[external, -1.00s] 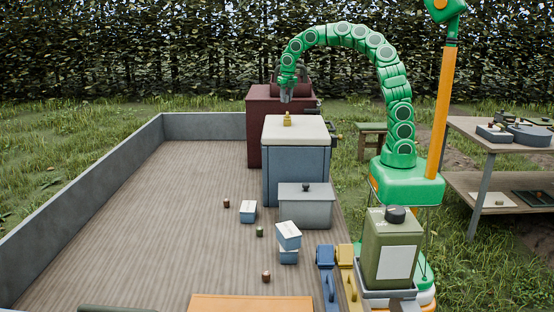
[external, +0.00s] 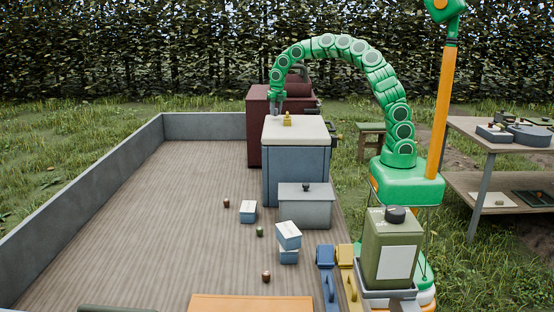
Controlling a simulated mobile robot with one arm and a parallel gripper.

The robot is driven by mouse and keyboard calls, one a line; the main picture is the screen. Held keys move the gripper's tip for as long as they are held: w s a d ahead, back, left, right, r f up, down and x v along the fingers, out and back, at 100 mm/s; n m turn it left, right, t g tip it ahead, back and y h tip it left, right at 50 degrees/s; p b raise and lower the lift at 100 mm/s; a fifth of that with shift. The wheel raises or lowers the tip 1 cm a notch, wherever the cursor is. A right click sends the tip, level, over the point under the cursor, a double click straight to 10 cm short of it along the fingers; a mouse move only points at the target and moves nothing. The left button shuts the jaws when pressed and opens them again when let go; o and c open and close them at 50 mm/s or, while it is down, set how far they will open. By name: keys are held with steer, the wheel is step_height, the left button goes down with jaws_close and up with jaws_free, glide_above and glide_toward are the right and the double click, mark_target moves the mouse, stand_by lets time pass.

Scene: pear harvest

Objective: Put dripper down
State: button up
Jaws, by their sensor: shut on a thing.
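My gripper (external: 276,107) hangs at the end of the green arched arm, pointing down. It is in front of the dark red cabinet and just above the back left edge of the blue cabinet's pale top (external: 308,131). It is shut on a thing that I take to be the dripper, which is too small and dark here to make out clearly. I cannot tell whether the held thing touches the pale top. A small yellow brass object (external: 287,120) stands on that top, just right of my gripper.
The dark red cabinet (external: 257,130) stands behind the blue cabinet (external: 285,178). A grey lidded box (external: 305,210) is in front. Small blue boxes (external: 288,236) and several small round items lie on the wooden deck (external: 150,225), whose left side is mostly clear.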

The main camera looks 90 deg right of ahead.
mark_target(277, 109)
steer(key=shift+f, duration=0.85)
steer(key=shift+f, duration=0.1)
steer(key=o, duration=1)
steer(key=r, duration=0.7)
steer(key=a+r, duration=0.1)
steer(key=r, duration=0.3)
steer(key=shift+s, duration=0.3)
steer(key=shift+s+a+r, duration=0.1)
steer(key=shift+a+r, duration=0.05)
steer(key=shift+r, duration=0.5)
steer(key=shift+a, duration=0.1)
